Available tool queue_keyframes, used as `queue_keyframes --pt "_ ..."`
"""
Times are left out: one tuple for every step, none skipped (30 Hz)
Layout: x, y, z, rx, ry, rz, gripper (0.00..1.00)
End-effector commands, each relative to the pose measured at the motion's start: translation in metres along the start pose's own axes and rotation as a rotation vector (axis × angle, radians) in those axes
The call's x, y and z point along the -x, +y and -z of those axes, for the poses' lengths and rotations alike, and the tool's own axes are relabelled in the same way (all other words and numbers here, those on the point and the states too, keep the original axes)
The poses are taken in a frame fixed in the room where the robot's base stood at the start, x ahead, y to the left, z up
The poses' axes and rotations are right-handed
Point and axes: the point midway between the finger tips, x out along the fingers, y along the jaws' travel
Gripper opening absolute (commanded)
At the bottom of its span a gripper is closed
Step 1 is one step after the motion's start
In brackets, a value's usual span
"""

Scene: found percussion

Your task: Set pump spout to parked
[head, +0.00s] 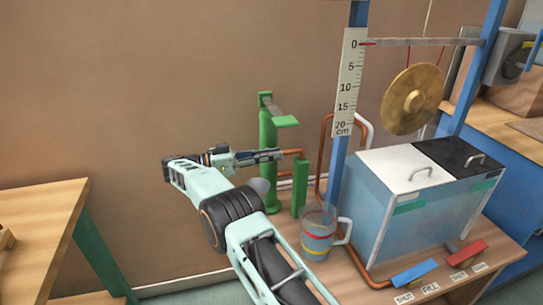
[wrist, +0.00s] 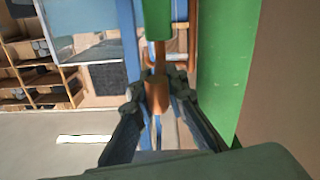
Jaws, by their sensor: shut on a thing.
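The green hand pump (head: 267,140) stands against the wall at the table's left end, with a green lever plate on top. Its copper spout (head: 294,152) sticks out to the right, above a short green post (head: 300,188). My gripper (head: 280,154) reaches in from the left at spout height. In the wrist view, the copper spout (wrist: 158,92) sits between the fingers of my gripper (wrist: 158,96), which are shut on it. The fingers and my arm hide part of the pump and spout in the head view.
A mug (head: 318,240) with coloured bands stands close to the green post. A blue upright (head: 350,170), copper pipes, a water tank (head: 420,215) and a hanging gong (head: 412,98) stand to the right. Wall space left of the pump is clear.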

Motion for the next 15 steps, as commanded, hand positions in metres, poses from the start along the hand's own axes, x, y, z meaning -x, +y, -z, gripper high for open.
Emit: queue_keyframes --pt "0.0005 -0.0020 0.0040 -0.006 0.005 0.008 0.00" --pt "0.0005 -0.0021 0.0040 -0.006 0.005 0.008 0.00" --pt "0.0004 -0.0020 0.0041 -0.006 0.005 0.008 0.00" --pt "0.0004 -0.0020 0.0041 -0.006 0.005 0.008 0.00" --pt "0.0004 -0.0020 0.0041 -0.006 0.005 0.008 0.00" --pt "0.0004 -0.0020 0.0042 -0.006 0.005 0.008 0.00" --pt "0.0004 -0.0020 0.0042 -0.006 0.005 0.008 0.00" --pt "0.0004 -0.0020 0.0042 -0.006 0.005 0.008 0.00" --pt "0.0004 -0.0020 0.0042 -0.006 0.006 0.008 0.00" --pt "0.0004 -0.0020 0.0043 -0.007 0.006 0.008 0.00" --pt "0.0004 -0.0020 0.0043 -0.007 0.006 0.008 0.15" --pt "0.0004 -0.0020 0.0041 -0.006 0.005 0.008 0.19" --pt "0.0003 -0.0019 0.0039 -0.006 0.005 0.008 0.22" --pt "0.0003 -0.0018 0.0036 -0.006 0.004 0.007 0.26" --pt "0.0002 -0.0015 0.0033 -0.005 0.004 0.006 0.30"
